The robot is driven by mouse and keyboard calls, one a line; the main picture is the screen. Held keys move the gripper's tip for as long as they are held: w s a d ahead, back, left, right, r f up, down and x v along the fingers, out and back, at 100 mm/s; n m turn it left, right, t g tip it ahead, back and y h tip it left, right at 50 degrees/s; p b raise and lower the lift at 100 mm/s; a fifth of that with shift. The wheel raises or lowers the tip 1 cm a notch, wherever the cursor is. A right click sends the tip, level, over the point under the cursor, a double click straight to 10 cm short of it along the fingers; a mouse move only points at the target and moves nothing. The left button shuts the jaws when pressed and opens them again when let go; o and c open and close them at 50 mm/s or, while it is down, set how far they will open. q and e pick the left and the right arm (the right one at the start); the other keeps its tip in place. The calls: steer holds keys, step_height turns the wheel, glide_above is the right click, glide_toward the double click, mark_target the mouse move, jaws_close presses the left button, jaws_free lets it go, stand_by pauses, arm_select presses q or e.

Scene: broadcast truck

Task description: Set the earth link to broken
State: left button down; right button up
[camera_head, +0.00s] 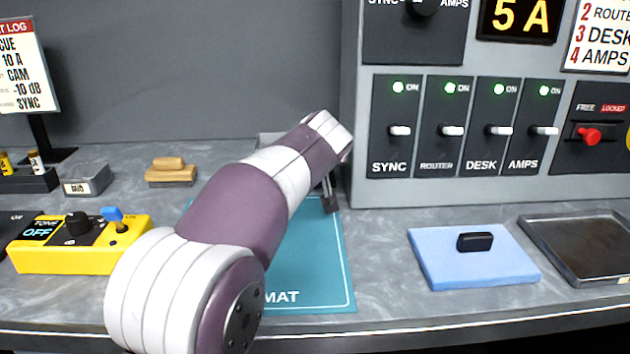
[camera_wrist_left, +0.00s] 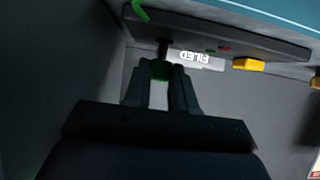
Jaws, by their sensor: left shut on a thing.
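My left gripper (camera_head: 329,196) is at the far right edge of the teal mat, mostly hidden behind my own forearm in the head view. In the left wrist view my left gripper (camera_wrist_left: 161,80) is shut on a small green part below a dark post, close to a grey panel (camera_wrist_left: 225,37). This green part (camera_wrist_left: 161,70) may be the earth link's handle; I cannot tell for sure. A white label with upside-down lettering (camera_wrist_left: 196,58) is beside it. A green strip (camera_wrist_left: 139,11) shows above. The link's position is not readable. My right gripper is not in view.
The teal mat (camera_head: 318,285) lies under my arm. A yellow tone box (camera_head: 75,247) stands left. A blue pad (camera_head: 470,258) with a black block and a dark tray (camera_head: 585,250) are right. The switch rack (camera_head: 460,130) stands behind. Bare counter lies between mat and pad.

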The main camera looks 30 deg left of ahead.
arm_select(q)
steer(key=shift+r, duration=0.2)
stand_by(0.3)
steer(key=c, duration=0.9)
jaws_free()
steer(key=shift+f, duration=0.1)
steer(key=v, duration=1.2)
steer(key=shift+s+d, duration=0.2)
steer(key=shift+s, duration=0.2)
